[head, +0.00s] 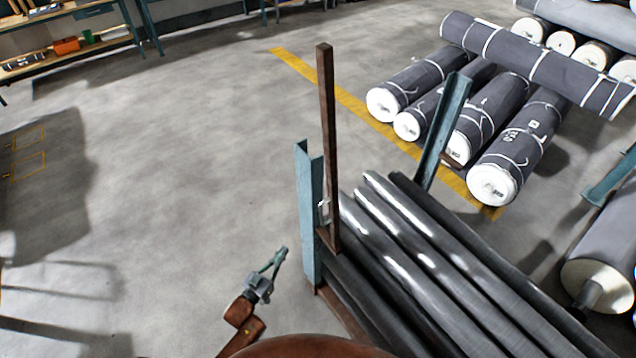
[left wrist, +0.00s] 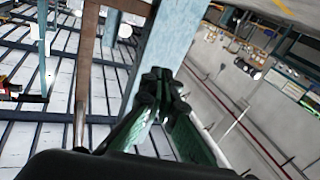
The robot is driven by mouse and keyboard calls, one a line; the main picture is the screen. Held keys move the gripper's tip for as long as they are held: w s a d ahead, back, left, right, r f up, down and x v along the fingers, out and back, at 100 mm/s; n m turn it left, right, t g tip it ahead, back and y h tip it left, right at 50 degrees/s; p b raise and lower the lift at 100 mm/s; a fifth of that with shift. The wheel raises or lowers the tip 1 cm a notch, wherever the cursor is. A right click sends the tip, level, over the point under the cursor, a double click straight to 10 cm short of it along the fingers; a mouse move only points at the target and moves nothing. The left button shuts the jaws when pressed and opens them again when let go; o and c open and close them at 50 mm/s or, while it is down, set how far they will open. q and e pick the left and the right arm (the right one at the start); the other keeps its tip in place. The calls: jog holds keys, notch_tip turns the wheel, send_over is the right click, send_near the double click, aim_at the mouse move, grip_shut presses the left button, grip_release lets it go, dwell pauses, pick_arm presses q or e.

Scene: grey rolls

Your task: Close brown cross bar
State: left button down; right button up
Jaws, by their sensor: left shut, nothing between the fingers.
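The brown cross bar (head: 326,130) stands upright, swung up, its lower end beside a blue post (head: 309,225) at the end of a rack of dark rolls. In the left wrist view a brown bar (left wrist: 86,55), which looks like the cross bar, rises left of the blue post (left wrist: 160,45). My left gripper (head: 281,252) is shut and empty, to the left of the post and below the bar's top, apart from the bar. In the left wrist view its fingertips (left wrist: 160,82) meet in front of the post. My right gripper is not in view.
Shiny dark rolls (head: 410,255) lie in the rack to the right of the bar. A second blue post (head: 443,130) stands at the rack's far side. Wrapped grey rolls (head: 520,135) lie behind a yellow floor line (head: 350,103).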

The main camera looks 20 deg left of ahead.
pick_arm(q)
jog(key=d+r+m+t+h, duration=0.1)
jog(key=d+r+t+h, duration=0.15)
jog(key=r, duration=0.65)
jog(key=d+r+m+t+h, duration=0.1)
jog(key=r+h, duration=0.2)
jog(key=r, duration=0.6)
jog(key=m+h+b, duration=0.1)
jog(key=m+h, duration=0.3)
jog(key=h, duration=0.3)
send_near(326, 168)
jog(key=s+a+f, duration=0.4)
jog(key=s, duration=0.1)
jog(key=x, duration=0.4)
jog(key=p+x, duration=0.1)
jog(key=x, duration=0.3)
jog(key=w+f+p+x, duration=0.1)
jog(key=x, duration=0.3)
jog(key=shift+d, duration=0.4)
jog(key=shift+w+d, duration=0.3)
jog(key=shift+w, duration=0.15)
